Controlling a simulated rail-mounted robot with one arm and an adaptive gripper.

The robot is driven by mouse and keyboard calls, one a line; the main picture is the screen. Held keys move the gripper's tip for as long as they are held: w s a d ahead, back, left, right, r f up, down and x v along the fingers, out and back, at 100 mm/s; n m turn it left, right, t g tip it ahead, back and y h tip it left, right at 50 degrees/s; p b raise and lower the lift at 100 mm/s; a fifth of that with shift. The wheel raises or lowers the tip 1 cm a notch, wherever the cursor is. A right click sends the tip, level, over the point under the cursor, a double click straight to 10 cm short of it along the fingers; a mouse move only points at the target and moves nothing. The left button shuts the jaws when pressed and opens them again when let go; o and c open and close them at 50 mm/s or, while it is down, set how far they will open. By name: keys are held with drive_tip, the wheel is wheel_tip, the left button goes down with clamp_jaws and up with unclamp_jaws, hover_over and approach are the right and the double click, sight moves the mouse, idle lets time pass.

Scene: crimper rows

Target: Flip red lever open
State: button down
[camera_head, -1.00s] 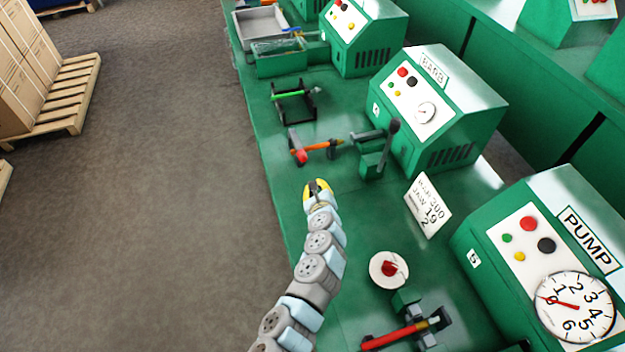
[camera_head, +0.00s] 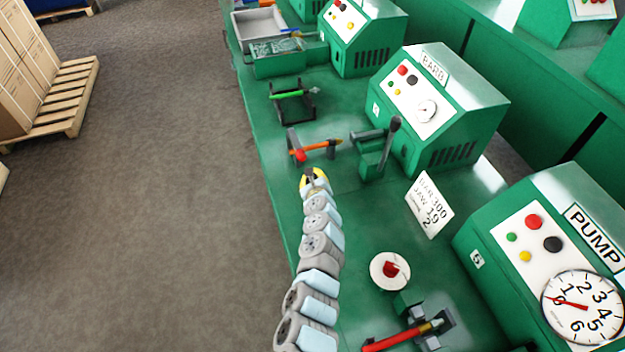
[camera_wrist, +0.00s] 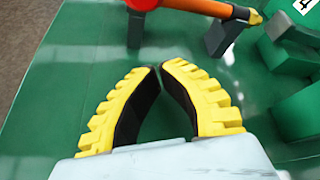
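My gripper (camera_head: 315,177) has yellow ribbed fingers with black inner faces. In the wrist view its fingertips (camera_wrist: 160,67) come together with nothing between them. Just beyond lies an orange rod (camera_head: 322,147) on dark supports, with a red end (camera_head: 300,155); the rod (camera_wrist: 195,8) and red end (camera_wrist: 142,4) are cut by the top edge of the wrist view. My gripper is apart from them. A red lever-like handle (camera_head: 390,269) stands on a white disc (camera_head: 376,276) nearer the camera. A longer red handle (camera_head: 388,342) lies at the bottom. Which is the task's lever, I cannot tell.
The green bench (camera_head: 345,225) has free room around my gripper. A green machine (camera_head: 455,110) and a lettered sign (camera_head: 429,205) stand to the right, with the PUMP machine (camera_head: 500,270) nearer. A green-handled rod (camera_head: 290,95) lies farther back.

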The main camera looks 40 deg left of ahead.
sight(296, 143)
drive_tip(key=shift+b+x, duration=0.7)
drive_tip(key=shift+x, duration=0.35)
drive_tip(key=shift+a+r+p, duration=0.15)
drive_tip(key=shift+r+p, duration=0.2)
drive_tip(key=shift+r, duration=0.15)
drive_tip(key=shift+s+a+r+p, duration=0.3)
drive_tip(key=shift+r+p, duration=0.1)
drive_tip(key=shift+r, duration=0.25)
drive_tip(key=shift+s+a+r+p, duration=0.25)
drive_tip(key=shift+s+r+p, duration=0.1)
drive_tip(key=shift+r, duration=0.3)
drive_tip(key=shift+r+p, duration=0.2)
drive_tip(key=shift+p, duration=0.2)
